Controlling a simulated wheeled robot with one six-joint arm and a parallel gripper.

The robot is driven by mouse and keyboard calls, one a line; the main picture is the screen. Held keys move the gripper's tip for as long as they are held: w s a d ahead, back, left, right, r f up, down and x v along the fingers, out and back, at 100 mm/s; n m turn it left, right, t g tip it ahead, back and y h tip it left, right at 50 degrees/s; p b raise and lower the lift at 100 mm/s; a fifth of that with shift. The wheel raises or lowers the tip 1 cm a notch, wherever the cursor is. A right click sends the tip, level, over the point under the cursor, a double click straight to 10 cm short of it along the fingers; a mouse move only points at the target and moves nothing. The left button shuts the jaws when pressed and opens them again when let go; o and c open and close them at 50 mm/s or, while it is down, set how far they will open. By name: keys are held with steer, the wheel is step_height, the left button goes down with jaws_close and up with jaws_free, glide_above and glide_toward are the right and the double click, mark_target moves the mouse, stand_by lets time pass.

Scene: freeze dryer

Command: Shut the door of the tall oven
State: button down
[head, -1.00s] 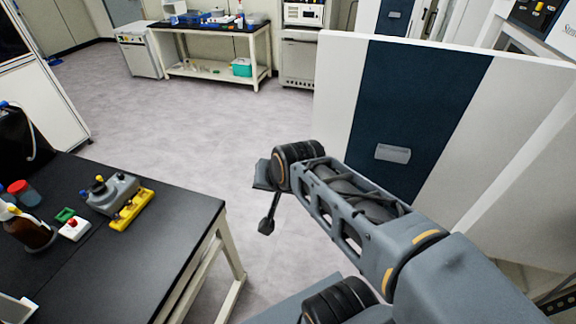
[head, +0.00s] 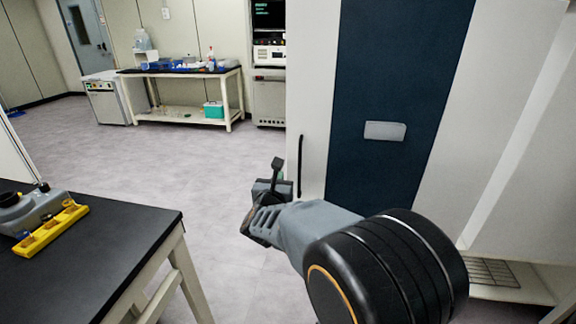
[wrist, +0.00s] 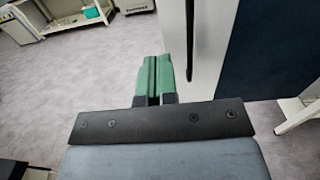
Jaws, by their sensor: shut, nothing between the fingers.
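The oven door (head: 385,60) stands open in the head view, a tall white panel with a dark blue stripe and a small grey plate. Its black bar handle (head: 300,165) is at the left edge. My gripper (head: 284,178) is beside that edge, its fingers partly hidden by its own body. In the wrist view, the green fingers of my gripper (wrist: 153,62) are shut and empty, just left of the white door face (wrist: 211,45). The black handle (wrist: 190,40) is close to the fingertips on their right; I cannot tell whether they touch.
A white oven part with a wire rack (head: 490,271) shows at lower right. A black-topped table (head: 105,235) stands at left with a yellow rack (head: 50,229). A bench (head: 180,72) is at the back. The floor between is clear.

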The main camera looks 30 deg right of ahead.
mark_target(289, 152)
steer(key=x, duration=1.3)
steer(key=shift+w+d+p, duration=0.15)
steer(key=shift+d+p, duration=0.1)
steer(key=shift+p, duration=0.15)
steer(key=shift+d, duration=0.1)
